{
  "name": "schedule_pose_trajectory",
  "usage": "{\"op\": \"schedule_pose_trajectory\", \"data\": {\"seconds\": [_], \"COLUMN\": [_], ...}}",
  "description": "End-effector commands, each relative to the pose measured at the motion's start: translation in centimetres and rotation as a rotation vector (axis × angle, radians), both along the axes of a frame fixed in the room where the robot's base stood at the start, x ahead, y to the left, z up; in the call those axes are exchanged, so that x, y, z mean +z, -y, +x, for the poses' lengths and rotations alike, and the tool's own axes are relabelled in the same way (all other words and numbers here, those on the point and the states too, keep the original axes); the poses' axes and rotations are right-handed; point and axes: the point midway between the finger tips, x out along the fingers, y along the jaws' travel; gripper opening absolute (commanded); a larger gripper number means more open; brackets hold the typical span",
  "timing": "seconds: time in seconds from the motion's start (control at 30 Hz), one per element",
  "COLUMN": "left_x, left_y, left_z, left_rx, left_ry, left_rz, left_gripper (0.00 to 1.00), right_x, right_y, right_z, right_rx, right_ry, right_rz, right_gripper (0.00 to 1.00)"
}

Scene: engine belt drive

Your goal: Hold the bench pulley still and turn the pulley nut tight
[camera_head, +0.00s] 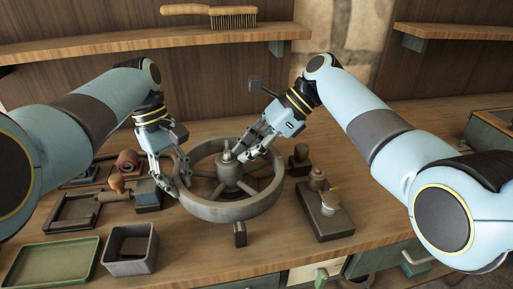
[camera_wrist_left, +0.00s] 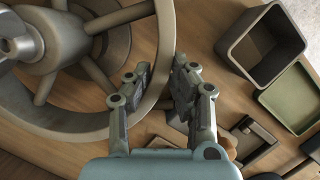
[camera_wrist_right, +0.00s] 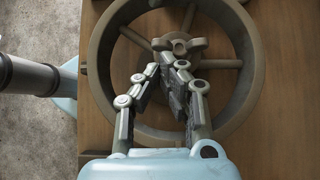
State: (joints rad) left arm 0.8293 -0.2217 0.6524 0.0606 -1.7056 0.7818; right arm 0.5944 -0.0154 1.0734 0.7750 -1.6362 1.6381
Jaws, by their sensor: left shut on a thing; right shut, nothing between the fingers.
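The bench pulley (camera_head: 235,211) is a large grey-brown spoked wheel lying flat on the bench. Its rim (camera_wrist_left: 165,35) shows in the left wrist view. My left gripper (camera_head: 177,182) is shut on the rim at the wheel's left side, with its fingers on the two sides of the rim. The winged pulley nut (camera_wrist_right: 180,46) sits on top of the central hub; its pointed top (camera_head: 227,154) shows in the head view. My right gripper (camera_head: 241,155) is shut and empty over the hub, its fingertips right beside the nut. Whether they touch it is unclear.
A green tray (camera_head: 50,262) and an open grey box (camera_head: 130,250) lie at the front left. Dark fixtures stand left of the wheel, and a dark block with a knob (camera_head: 326,212) stands right of it. A brush (camera_head: 210,17) lies on the shelf above.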

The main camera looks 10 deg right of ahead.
Motion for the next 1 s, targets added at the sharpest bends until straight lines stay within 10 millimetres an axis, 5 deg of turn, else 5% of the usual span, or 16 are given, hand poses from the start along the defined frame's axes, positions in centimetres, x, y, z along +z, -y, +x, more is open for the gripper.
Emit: {"op": "schedule_pose_trajectory", "data": {"seconds": [1.0], "left_x": [0.09], "left_y": [-0.07], "left_z": [0.14], "left_rx": [0.003], "left_ry": [0.004], "left_rz": [0.001], "left_gripper": [0.0], "right_x": [-0.09], "right_y": [-0.27], "right_z": [-0.47], "right_rx": [-0.124], "right_ry": [0.001], "right_rz": [-0.003], "right_gripper": [0.0]}}
